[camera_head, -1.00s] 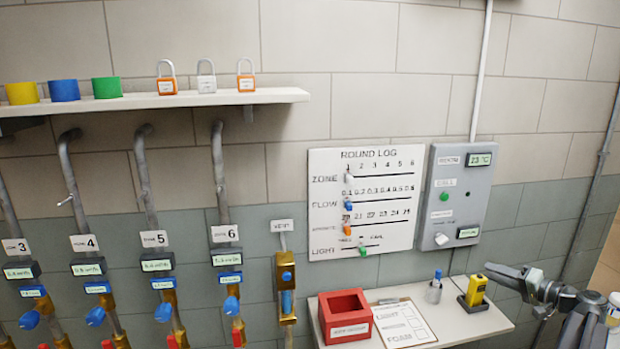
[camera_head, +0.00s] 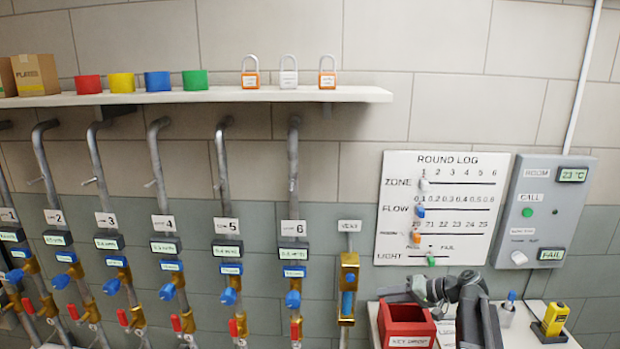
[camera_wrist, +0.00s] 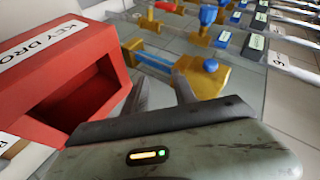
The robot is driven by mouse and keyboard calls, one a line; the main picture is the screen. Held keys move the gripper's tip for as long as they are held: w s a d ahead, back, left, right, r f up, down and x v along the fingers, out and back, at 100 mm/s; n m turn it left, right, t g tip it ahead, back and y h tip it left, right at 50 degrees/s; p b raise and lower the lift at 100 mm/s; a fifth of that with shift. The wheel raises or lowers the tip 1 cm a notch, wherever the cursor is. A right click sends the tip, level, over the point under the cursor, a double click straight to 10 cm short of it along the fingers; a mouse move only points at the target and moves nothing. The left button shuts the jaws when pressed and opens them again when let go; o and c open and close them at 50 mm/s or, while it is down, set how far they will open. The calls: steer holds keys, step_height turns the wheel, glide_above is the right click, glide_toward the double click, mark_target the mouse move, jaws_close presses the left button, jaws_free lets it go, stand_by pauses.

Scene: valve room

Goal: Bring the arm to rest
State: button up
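My gripper (camera_wrist: 160,88) shows at the bottom of the wrist view with its two grey fingers apart and nothing between them. In the head view my arm is folded at the lower right. Its end reaches left above and behind the red key drop box (camera_head: 407,328), over the shelf. In the wrist view the key drop box (camera_wrist: 75,85) is close at the left of the fingers. I cannot tell whether they touch. The vent gauge (camera_wrist: 178,68), brass with a blue part, lies beyond the fingertips.
The vent fitting (camera_head: 348,288) and several pipes with blue-handled valves (camera_head: 229,290) stand left of the arm. The round log board (camera_head: 438,205) and grey room panel (camera_head: 543,210) hang above. A yellow device (camera_head: 554,320) and a pen cup (camera_head: 507,312) stand right on the small shelf.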

steer(key=s+a+f+n+g+h, duration=0.2)
steer(key=s+a+f+g, duration=0.1)
steer(key=s+a+f, duration=0.4)
steer(key=s+a+f+n+g+h, duration=0.1)
steer(key=s+a+f+g+h, duration=0.3)
steer(key=a, duration=0.6)
steer(key=s+d+m+h, duration=0.2)
steer(key=s+d+h, duration=0.2)
steer(key=s+d, duration=0.2)
steer(key=d, duration=0.2)
steer(key=shift+d+f, duration=0.3)
steer(key=shift+f, duration=0.1)
